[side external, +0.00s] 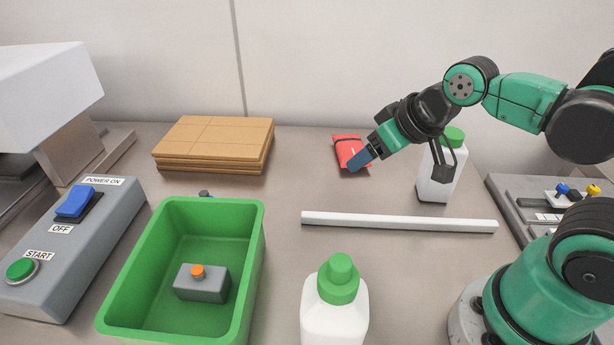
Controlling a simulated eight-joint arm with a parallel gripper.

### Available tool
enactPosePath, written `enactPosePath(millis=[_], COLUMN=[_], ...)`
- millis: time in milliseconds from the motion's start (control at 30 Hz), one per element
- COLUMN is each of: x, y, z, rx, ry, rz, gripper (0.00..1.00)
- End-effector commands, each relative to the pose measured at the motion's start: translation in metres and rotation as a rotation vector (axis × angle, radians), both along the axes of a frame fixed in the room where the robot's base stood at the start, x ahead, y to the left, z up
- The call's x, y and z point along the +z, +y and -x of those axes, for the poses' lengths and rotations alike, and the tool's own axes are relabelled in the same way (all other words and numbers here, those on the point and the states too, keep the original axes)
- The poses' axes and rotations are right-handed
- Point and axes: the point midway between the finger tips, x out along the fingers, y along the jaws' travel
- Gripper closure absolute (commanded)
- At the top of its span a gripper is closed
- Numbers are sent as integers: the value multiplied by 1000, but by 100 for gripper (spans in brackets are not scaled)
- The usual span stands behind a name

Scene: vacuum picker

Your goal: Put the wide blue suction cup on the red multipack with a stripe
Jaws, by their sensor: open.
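The red multipack (340,144) with a dark stripe lies on the table at the back, right of centre. A blue suction cup (361,159) sits at the tip of the tool on my arm, tilted down to the left. It overlaps the pack's lower right part in the side view; I cannot tell whether they touch. My gripper (408,137) is open, its dark fingers spread behind the cup. At the right, a grey rack (511,191) bears a smaller blue piece (562,189) and a yellow piece (594,190).
A white bar (400,222) lies in front of the pack. White bottles with green caps stand behind my gripper (435,185) and at the front (335,310). A green bin (256,245) holds a grey block. Cardboard sheets (215,140) and a switch box (90,245) are left.

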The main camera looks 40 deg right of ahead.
Motion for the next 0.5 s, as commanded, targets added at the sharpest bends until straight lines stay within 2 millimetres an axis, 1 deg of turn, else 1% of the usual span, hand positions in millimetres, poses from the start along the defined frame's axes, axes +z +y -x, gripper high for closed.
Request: enactPosePath(millis=[133,233,367,500], x=[2,5,8,3], y=[4,13,34,60], z=[-5,-20,-52,-91], rx=[-27,-108,-294,-520], ry=[-4,-10,0,50], rz=[-41,-160,-429,-756], gripper=[40,40,40,40])
